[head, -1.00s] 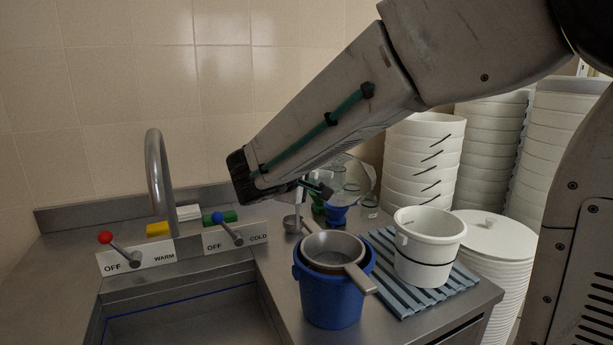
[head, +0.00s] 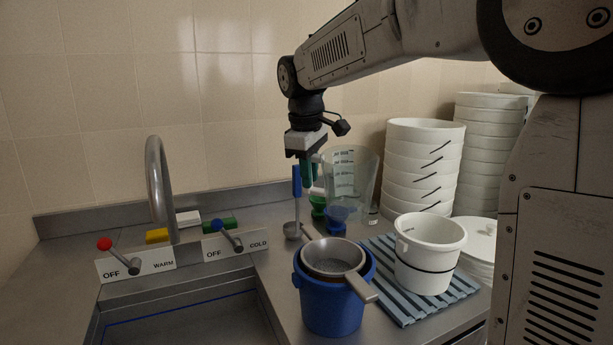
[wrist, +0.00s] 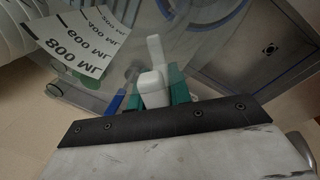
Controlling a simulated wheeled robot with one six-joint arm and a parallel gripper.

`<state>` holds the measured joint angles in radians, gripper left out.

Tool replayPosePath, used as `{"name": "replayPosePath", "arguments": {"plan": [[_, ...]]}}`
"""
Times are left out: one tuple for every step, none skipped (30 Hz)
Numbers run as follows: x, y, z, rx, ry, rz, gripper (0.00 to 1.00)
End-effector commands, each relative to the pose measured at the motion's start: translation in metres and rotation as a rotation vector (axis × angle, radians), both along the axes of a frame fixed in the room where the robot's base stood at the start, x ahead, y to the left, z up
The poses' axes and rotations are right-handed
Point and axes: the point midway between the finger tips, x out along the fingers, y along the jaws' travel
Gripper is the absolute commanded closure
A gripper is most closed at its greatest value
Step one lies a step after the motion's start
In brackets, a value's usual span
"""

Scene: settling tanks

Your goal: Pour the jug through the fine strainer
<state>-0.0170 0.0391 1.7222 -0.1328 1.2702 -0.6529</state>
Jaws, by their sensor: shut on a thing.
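The clear jug (head: 352,172) with printed volume marks stands upright at the back of the counter, behind the blue bucket (head: 330,312). My gripper (head: 307,172) is at its left side, shut on its handle. In the wrist view the green fingers (wrist: 160,92) close around the pale handle, and the marked label (wrist: 85,45) shows beside them. I cannot tell whether the jug's base touches the counter or what it holds. A metal strainer (head: 333,257) rests in the mouth of the blue bucket, its handle pointing front right. A brownish rim shows under it.
A white bucket (head: 428,270) stands on a ribbed mat (head: 395,295) to the right. A ladle (head: 296,190), a green funnel (head: 317,205) and a blue funnel (head: 338,215) are near the jug. White tubs (head: 420,165) are stacked behind. The sink (head: 190,320) and tap (head: 158,190) are left.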

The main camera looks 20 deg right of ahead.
Motion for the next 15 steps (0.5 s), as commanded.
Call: {"name": "replayPosePath", "arguments": {"plan": [[0.0013, -0.0018, 0.0006, 0.043, 0.036, -0.005, 1.0], [0.001, -0.0015, 0.0006, 0.064, 0.054, -0.005, 1.0], [0.0007, -0.0006, 0.0013, 0.083, 0.069, -0.002, 1.0], [0.0002, -0.0002, 0.002, 0.09, 0.076, -0.001, 1.0], [-0.0001, 0.0001, 0.0022, 0.094, 0.079, 0.0, 1.0], [-0.0004, 0.0004, 0.0022, 0.095, 0.08, 0.001, 1.0], [-0.0005, 0.0004, 0.0022, 0.094, 0.079, 0.001, 1.0], [-0.0005, 0.0004, 0.0021, 0.094, 0.079, 0.001, 1.0], [-0.0006, 0.0004, 0.002, 0.093, 0.079, 0.001, 1.0], [-0.0006, 0.0004, 0.002, 0.093, 0.079, 0.001, 1.0], [-0.0005, 0.0004, 0.0022, 0.093, 0.079, 0.001, 1.0], [-0.0005, 0.0005, 0.0031, 0.092, 0.078, 0.001, 1.0], [-0.0004, 0.0007, 0.0044, 0.092, 0.078, 0.001, 1.0], [-0.0002, 0.0008, 0.0064, 0.092, 0.078, 0.001, 1.0], [0.0, 0.0009, 0.0095, 0.092, 0.077, 0.001, 1.0]]}}
